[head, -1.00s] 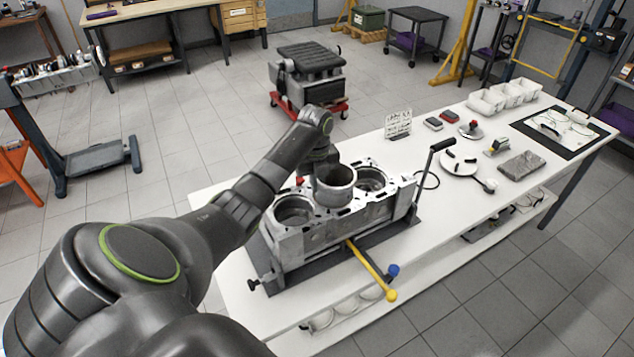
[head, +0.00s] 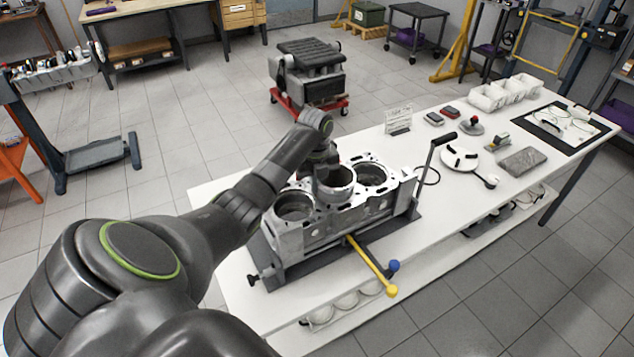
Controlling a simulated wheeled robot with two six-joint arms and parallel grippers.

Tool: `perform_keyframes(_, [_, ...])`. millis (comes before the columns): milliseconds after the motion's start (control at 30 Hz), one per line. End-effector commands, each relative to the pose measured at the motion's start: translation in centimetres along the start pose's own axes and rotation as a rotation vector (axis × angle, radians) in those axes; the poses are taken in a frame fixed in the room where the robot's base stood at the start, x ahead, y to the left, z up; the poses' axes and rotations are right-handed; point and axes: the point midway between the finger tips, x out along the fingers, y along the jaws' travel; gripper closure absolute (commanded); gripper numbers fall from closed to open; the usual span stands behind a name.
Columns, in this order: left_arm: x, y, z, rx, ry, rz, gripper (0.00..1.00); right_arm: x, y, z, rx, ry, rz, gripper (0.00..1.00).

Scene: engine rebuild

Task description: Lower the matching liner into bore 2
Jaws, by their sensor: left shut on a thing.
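The grey engine block (head: 325,233) sits in a dark fixture on the white table, with its bores in a row along its top. The left bore (head: 293,207) and the right bore (head: 371,175) are open. The metal liner (head: 338,190) stands upright at the middle bore, its rim above the deck and its lower part out of sight. My left gripper (head: 326,172) is shut on the liner's far left wall; its fingertips are mostly hidden. I cannot tell how far the liner sits in the bore. My right gripper is out of view.
A black-handled lever (head: 441,140) rises at the block's right end, and a yellow bar (head: 372,267) sticks out in front. A white round plate (head: 459,160), a grey slab (head: 522,161) and white bins (head: 504,92) stand farther right on the table (head: 450,220).

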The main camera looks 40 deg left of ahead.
Motion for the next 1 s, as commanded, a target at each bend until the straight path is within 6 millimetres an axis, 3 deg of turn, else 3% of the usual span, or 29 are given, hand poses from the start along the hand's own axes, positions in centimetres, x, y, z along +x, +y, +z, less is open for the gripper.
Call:
perform_keyframes(100, [0.3, -0.1, 0.0, 0.001, -0.001, -0.002, 1.00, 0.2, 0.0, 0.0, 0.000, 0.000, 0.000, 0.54])
perform_keyframes(133, [0.2, -0.1, 0.0, 0.001, -0.001, -0.002, 0.90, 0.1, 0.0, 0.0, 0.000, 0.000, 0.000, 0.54])
perform_keyframes(300, [0.2, 0.0, 0.0, 0.001, -0.001, -0.001, 0.68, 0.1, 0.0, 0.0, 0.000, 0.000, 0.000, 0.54])
perform_keyframes(667, [-0.1, 0.0, 0.0, 0.000, 0.000, -0.001, 0.68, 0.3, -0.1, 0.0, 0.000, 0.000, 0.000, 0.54])
perform_keyframes(867, [-3.4, -0.1, 0.1, 0.001, -0.005, -0.004, 0.68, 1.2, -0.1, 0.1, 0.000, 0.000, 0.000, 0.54])
perform_keyframes(1000, [-6.9, -0.1, 0.1, 0.000, -0.006, -0.005, 0.68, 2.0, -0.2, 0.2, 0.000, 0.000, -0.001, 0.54])
